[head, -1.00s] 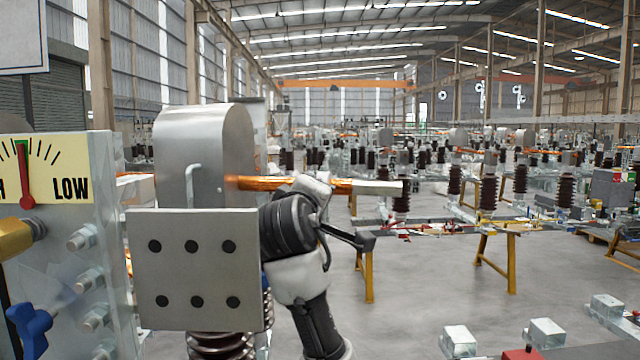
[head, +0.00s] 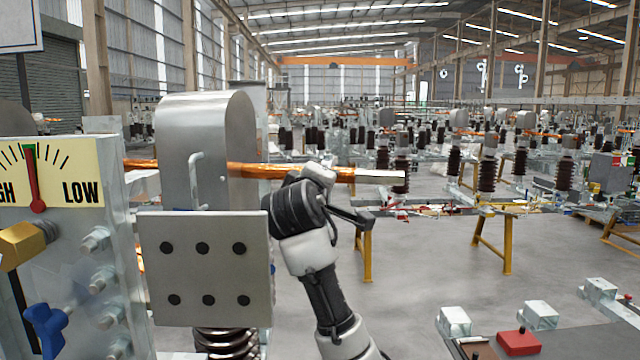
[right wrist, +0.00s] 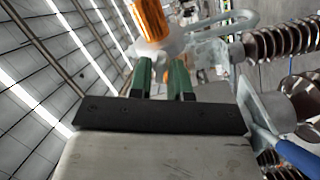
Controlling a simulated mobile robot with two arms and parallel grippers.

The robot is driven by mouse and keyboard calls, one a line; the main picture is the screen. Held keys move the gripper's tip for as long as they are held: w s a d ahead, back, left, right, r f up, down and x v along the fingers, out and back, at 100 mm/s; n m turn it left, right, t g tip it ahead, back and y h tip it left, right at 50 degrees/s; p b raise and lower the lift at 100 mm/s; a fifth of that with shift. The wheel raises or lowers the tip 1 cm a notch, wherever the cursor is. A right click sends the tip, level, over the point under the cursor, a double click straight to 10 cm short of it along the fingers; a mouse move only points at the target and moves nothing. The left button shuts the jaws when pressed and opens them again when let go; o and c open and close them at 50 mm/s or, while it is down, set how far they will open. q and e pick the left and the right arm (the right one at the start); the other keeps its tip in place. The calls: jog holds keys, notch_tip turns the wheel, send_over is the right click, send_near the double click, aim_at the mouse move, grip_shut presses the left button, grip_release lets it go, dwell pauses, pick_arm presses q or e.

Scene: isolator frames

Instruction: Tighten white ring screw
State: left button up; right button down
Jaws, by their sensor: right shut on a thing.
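In the right wrist view, my right gripper (right wrist: 163,68) has its two green fingers closed on a whitish piece, apparently the white ring screw (right wrist: 180,44). A pale loop extends from it to the right, beside an orange copper end (right wrist: 150,18). The exact contact is small and partly hidden by the fingers. In the head view, my right arm rises from below, with its wrist in front of the copper rod (head: 255,170). The arm hides the fingers and the ring screw there. My left gripper is in neither view.
A rounded grey metal housing (head: 225,125) with a handle stands left of my arm. A plate with several dark holes (head: 185,285) is close beside the arm. A gauge panel (head: 60,180) stands at far left. Open floor (head: 430,260) lies to the right.

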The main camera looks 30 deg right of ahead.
jog(key=shift+f, duration=0.15)
jog(key=shift+a+m+b, duration=0.1)
jog(key=shift+m+b, duration=3.85)
jog(key=shift+m, duration=10.55)
